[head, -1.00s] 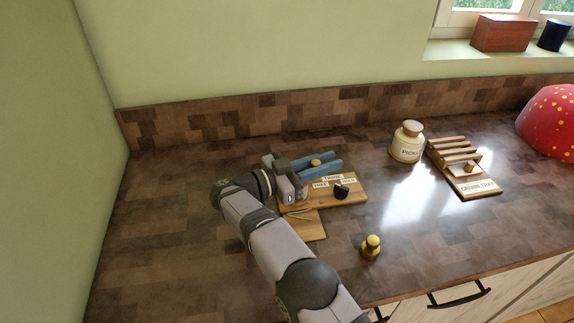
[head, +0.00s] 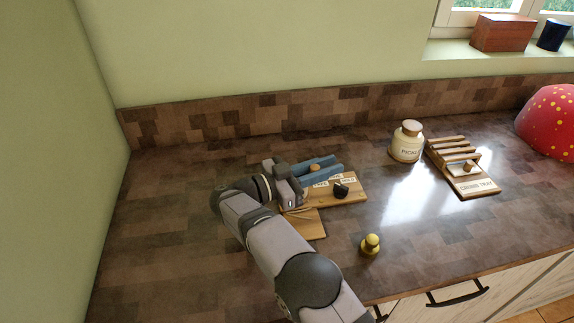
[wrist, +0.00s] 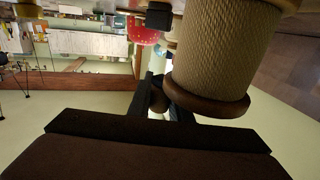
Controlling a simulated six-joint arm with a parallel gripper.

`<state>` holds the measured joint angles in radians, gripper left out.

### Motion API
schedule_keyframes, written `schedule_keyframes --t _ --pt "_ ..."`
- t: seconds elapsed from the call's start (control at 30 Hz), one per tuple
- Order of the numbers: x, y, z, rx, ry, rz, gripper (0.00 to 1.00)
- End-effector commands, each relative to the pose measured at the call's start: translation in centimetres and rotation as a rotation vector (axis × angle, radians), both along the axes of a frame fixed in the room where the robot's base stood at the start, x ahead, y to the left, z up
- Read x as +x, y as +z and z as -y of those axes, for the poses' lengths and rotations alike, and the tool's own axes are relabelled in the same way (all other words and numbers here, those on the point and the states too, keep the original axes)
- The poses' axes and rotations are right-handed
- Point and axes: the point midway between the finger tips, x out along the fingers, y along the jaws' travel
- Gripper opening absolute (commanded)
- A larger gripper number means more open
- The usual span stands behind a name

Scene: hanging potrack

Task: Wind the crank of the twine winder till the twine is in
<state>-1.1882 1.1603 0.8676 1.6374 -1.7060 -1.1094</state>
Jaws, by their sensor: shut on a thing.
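The twine winder's wooden base (head: 352,192) lies on the counter, with white labels and a black knob (head: 341,191) on top. In the head view my gripper (head: 318,169) is over the back left of the base. Two blue bars that look like its fingers lie on either side of a small brown crank knob (head: 314,167). In the wrist view my gripper (wrist: 162,104) is shut on this rounded brown knob (wrist: 157,100), close beside the large twine-wound spool (wrist: 222,50) with its wooden flange (wrist: 208,101). My gripper hides the spool and most of the crank in the head view.
A brass weight (head: 371,244) stands in front of the base. A pickle jar (head: 407,142) and a slatted wooden crumb tray (head: 476,186) stand to the right. A red dotted dome (head: 550,122) is at the far right. The counter to the left is clear.

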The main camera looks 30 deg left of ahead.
Motion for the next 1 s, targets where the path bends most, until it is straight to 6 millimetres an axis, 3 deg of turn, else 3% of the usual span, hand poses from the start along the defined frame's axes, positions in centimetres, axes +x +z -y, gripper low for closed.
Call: schedule_keyframes --t 1.0 --pt "-0.85 0.15 0.63 -0.002 -0.145 0.001 0.00"
